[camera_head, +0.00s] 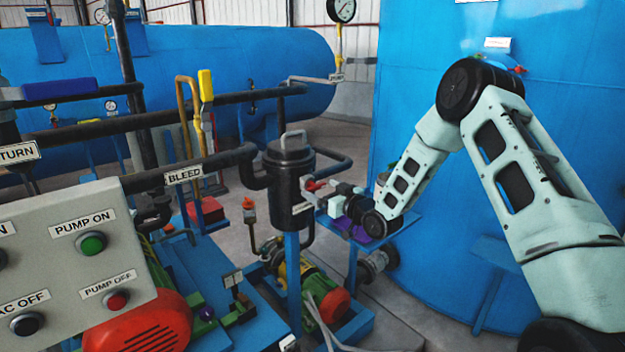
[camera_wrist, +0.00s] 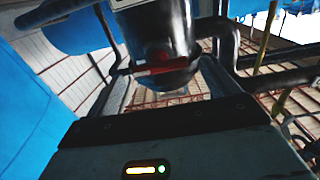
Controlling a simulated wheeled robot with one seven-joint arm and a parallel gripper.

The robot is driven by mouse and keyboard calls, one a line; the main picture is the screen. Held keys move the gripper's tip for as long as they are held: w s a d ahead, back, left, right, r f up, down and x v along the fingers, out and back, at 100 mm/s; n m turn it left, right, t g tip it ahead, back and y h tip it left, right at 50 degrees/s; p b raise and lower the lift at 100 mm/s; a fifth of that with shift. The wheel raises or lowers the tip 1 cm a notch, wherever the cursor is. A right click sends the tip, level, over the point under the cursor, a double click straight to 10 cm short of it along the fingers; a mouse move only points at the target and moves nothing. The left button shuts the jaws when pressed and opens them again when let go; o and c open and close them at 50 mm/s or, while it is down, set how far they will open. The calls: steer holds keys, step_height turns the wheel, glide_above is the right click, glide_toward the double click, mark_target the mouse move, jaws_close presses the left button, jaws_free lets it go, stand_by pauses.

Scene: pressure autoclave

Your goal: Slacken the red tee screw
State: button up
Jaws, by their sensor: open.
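The red tee screw (camera_wrist: 166,68) shows in the wrist view as a red crossbar in front of the lower part of a dark cylindrical pot. It lies across the space between my gripper's two dark fingers (camera_wrist: 165,78). In the head view the tee screw (camera_head: 313,185) is a small red piece at the right side of the black pot (camera_head: 289,185). My gripper (camera_head: 326,193) reaches in from the right, with its jaws open close to the red piece. I cannot tell whether a finger touches it.
A large blue tank (camera_head: 440,80) stands behind my arm. Black pipes, including one labelled BLEED (camera_head: 184,174), run to the pot from the left. A grey button panel (camera_head: 70,270) fills the lower left. A green and red pump (camera_head: 325,295) sits below the pot.

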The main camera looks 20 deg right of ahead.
mark_target(318, 187)
steer(key=shift+p+x, duration=0.6)
steer(key=shift+x, duration=1.85)
steer(key=c, duration=1)
